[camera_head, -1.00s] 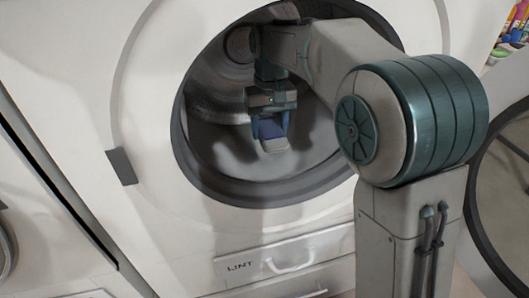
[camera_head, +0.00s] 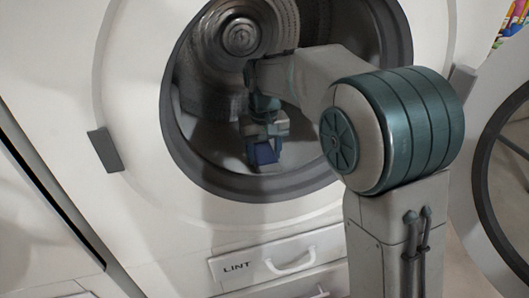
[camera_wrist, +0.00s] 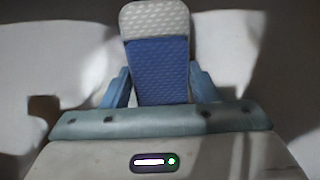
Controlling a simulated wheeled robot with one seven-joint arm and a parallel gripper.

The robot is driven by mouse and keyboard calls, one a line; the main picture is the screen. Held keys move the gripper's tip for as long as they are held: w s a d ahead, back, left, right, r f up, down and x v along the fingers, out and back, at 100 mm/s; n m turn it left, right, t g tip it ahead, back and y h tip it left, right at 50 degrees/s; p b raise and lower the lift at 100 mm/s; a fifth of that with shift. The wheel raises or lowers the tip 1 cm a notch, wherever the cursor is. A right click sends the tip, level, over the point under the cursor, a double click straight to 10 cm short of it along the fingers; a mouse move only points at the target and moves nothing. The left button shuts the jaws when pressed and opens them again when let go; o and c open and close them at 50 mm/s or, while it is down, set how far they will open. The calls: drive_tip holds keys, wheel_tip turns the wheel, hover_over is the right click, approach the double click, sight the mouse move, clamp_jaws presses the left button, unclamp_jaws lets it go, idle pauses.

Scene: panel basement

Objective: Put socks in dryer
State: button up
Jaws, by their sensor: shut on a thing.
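My gripper (camera_head: 264,143) is inside the round opening of the dryer (camera_head: 172,130), in the lower middle of the drum. It is shut on the sock (camera_head: 264,154), a blue piece with a pale grey end. In the wrist view the sock (camera_wrist: 158,65) sits between the two blue fingers, its grey end pointing away from my gripper (camera_wrist: 160,90). Pale surfaces lie around the sock in the wrist view. I cannot tell whether the sock touches the drum. The dryer door (camera_head: 480,165) stands open at the right.
My arm passes through the right part of the opening, close to its dark rim (camera_head: 190,165). A drawer marked LINT (camera_head: 275,262) is below the opening. Another white machine (camera_head: 35,220) stands at the left. Colourful items (camera_head: 512,25) show at the top right.

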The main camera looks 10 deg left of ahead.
sight(264, 152)
drive_tip(key=shift+f, duration=0.15)
drive_tip(key=o, duration=1)
drive_tip(key=shift+r+p, duration=1.85)
drive_tip(key=shift+r, duration=2.1)
